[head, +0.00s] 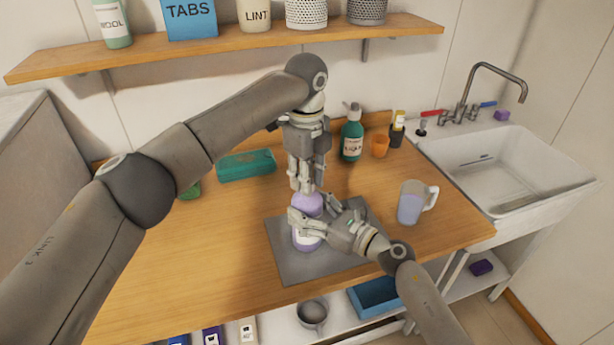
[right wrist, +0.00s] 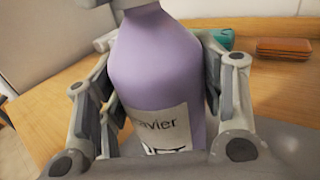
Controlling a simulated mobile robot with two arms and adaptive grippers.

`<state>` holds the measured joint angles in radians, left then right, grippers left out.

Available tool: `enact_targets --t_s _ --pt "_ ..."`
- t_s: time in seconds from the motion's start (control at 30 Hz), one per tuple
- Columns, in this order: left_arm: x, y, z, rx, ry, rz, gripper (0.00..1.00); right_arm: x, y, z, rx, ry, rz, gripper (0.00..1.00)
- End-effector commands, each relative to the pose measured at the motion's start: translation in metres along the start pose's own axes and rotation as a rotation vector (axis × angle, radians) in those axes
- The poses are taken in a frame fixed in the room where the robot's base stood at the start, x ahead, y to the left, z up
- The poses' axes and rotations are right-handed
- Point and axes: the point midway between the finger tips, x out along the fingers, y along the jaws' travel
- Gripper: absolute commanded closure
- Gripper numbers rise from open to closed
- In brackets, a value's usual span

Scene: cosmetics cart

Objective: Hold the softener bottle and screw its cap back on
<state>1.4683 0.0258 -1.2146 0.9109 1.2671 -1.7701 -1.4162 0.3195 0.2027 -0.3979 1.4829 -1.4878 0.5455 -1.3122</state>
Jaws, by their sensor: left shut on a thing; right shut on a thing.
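The lilac softener bottle (head: 307,205) stands upright on the grey mat (head: 290,266); its white label shows in the right wrist view (right wrist: 165,128). My right gripper (head: 311,214) is shut on the bottle's body, one finger on each side (right wrist: 160,85). My left gripper (head: 306,188) points straight down over the bottle's top and is shut, its fingertips at the neck. The cap is hidden between those fingers, so I cannot see how it sits on the neck.
A clear jug (head: 411,203) stands right of the mat, before the sink (head: 492,165). A shelf (head: 225,47) runs above. The counter's left front is clear.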

Motion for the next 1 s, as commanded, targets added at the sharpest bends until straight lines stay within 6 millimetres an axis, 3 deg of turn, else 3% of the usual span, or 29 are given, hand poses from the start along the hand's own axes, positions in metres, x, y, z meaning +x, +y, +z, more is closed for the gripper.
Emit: enact_targets --t_s 0.7,1.0 --pt "-0.0002 -0.0004 0.0005 1.172 0.014 0.001 0.84 -0.0003 -0.0007 -0.0005 0.0 0.001 -0.002 1.0" --pt "-0.0001 -0.0005 0.0004 1.375 0.016 0.001 0.84 -0.0004 -0.0007 -0.0007 0.0 0.001 -0.002 1.0"
